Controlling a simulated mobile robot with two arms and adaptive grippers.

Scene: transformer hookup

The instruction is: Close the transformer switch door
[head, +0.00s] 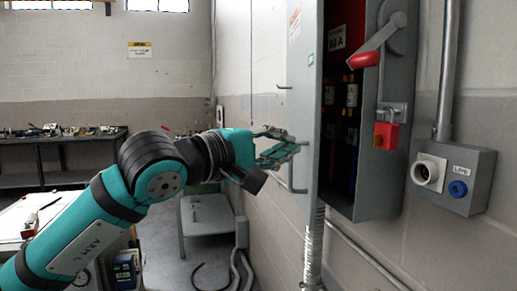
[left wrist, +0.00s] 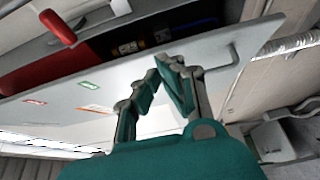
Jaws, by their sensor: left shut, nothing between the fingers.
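The transformer switch door (head: 305,95) is a light grey panel standing partly open at the left of the grey switch box (head: 380,185). Part of the box's dark inside shows past its edge. A thin wire handle (head: 292,178) is on the door's face. My left gripper (head: 296,148) is shut and empty, its fingertips close to that face near the handle; contact is unclear. In the left wrist view the shut fingers (left wrist: 165,68) overlap the door (left wrist: 110,85), and the handle (left wrist: 222,65) is right of them. My right gripper is not in view.
A red-knobbed lever (head: 363,60) and a red padlock (head: 386,134) are on the box's side. A grey outlet box marked LINE (head: 468,180) is on the wall at right. Conduit (head: 314,245) runs below the door. A grey table (head: 207,215) stands behind my arm.

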